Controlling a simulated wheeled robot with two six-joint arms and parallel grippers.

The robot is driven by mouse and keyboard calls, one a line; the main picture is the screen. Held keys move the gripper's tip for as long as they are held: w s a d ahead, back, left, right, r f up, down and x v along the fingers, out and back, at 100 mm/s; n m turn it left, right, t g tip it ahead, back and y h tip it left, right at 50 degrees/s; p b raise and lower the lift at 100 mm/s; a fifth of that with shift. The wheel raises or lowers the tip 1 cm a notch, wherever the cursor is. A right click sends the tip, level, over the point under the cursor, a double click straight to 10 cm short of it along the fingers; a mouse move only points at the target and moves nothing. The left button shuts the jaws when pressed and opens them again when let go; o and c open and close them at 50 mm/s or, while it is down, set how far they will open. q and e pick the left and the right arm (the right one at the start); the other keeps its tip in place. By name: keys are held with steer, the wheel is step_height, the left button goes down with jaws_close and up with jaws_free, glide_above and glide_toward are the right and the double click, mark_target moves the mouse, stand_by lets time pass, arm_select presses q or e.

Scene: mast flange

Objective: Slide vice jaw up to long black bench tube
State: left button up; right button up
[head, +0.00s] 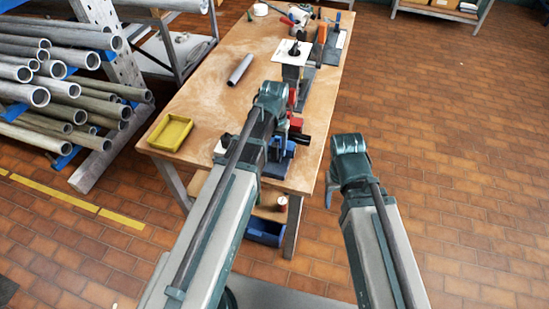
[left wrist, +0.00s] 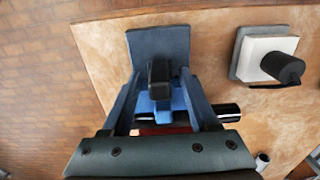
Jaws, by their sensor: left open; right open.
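The blue vice (head: 278,162) stands at the near right end of the bench, partly hidden by my left arm. In the left wrist view a blue jaw part (left wrist: 148,103) and a black block (left wrist: 159,77) show between my left fingers. My left gripper (left wrist: 160,93) is open around them; I cannot tell whether it touches. A black glossy tube (left wrist: 228,111) sticks out past the right finger; the rest is hidden. My right gripper (head: 329,190) hangs open off the bench's right edge, its fingers barely visible.
On the wooden bench (head: 215,95) are a yellow tray (head: 171,132), a loose grey tube (head: 240,69) and a white block with a black cylinder (left wrist: 283,65). Tools crowd the far end.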

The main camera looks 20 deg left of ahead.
mark_target(279, 140)
arm_select(q)
step_height(279, 140, down, 2)
steer(key=shift+b, duration=0.5)
arm_select(e)
steer(key=shift+f, duration=0.95)
arm_select(q)
steer(key=shift+c, duration=0.3)
jaws_close()
steer(key=w, duration=0.5)
steer(key=shift+d, duration=0.1)
steer(key=shift+s, duration=0.15)
steer(key=shift+o, duration=0.3)
jaws_free()
